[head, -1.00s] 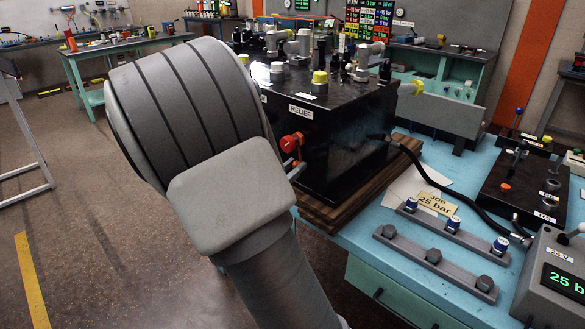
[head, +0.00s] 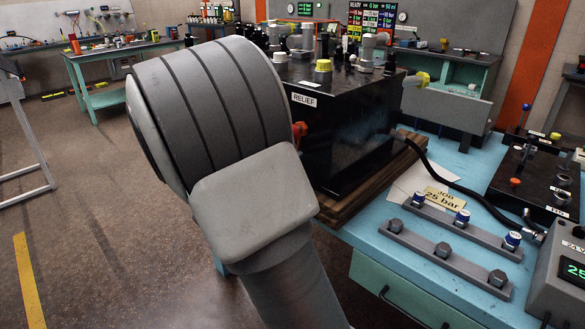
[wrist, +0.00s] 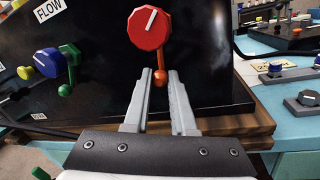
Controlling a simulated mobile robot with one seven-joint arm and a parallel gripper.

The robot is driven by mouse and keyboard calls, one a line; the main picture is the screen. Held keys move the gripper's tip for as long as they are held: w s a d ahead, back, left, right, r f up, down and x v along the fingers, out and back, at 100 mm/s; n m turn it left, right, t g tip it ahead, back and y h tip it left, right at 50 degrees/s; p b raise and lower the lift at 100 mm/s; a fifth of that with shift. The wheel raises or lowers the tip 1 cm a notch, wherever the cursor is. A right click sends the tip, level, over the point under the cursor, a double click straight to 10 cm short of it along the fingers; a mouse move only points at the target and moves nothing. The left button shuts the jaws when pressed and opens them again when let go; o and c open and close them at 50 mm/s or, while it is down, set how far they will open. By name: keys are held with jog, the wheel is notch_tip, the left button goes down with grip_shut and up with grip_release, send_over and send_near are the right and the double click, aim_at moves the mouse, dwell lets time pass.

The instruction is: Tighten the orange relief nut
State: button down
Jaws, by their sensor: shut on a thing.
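The relief valve shows in the wrist view as a red faceted knob (wrist: 149,28) with a white line. The orange nut's lever (wrist: 159,55) hangs below it and ends in a round ball. My gripper (wrist: 160,74) is at that lever, with one finger on each side of the ball, shut on it. In the head view only a sliver of the red-orange valve parts (head: 299,131) shows beside my arm, under the RELIEF label (head: 304,100). My gripper is hidden behind my arm there.
The black valve block (head: 350,145) stands on a wooden base on the blue bench. Left of the lever are a blue knob (wrist: 47,62) and a green lever (wrist: 68,62). A black hose (head: 450,180), a job card reading 25 bar (head: 442,199) and bolted rails lie to the right.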

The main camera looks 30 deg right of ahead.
jog(key=shift+w+a+r+m+h+b, duration=0.15)
jog(key=shift+w+m+b, duration=0.2)
jog(key=shift+m+b, duration=0.45)
jog(key=shift+w+a+r+m+h+b, duration=0.1)
jog(key=shift+w+m+h+b, duration=0.2)
jog(key=shift+m+b, duration=0.45)
jog(key=shift+w+a+r+m+h+b, duration=0.15)
jog(key=shift+w+m+b, duration=0.25)
jog(key=shift+m+b, duration=0.35)
jog(key=c, duration=0.7)
grip_release()
jog(key=shift+c, duration=0.2)
jog(key=p+v, duration=0.2)
jog(key=v, duration=1.5)
jog(key=shift+a+r, duration=0.15)
jog(key=shift+a, duration=0.1)
jog(key=shift+s, duration=0.1)
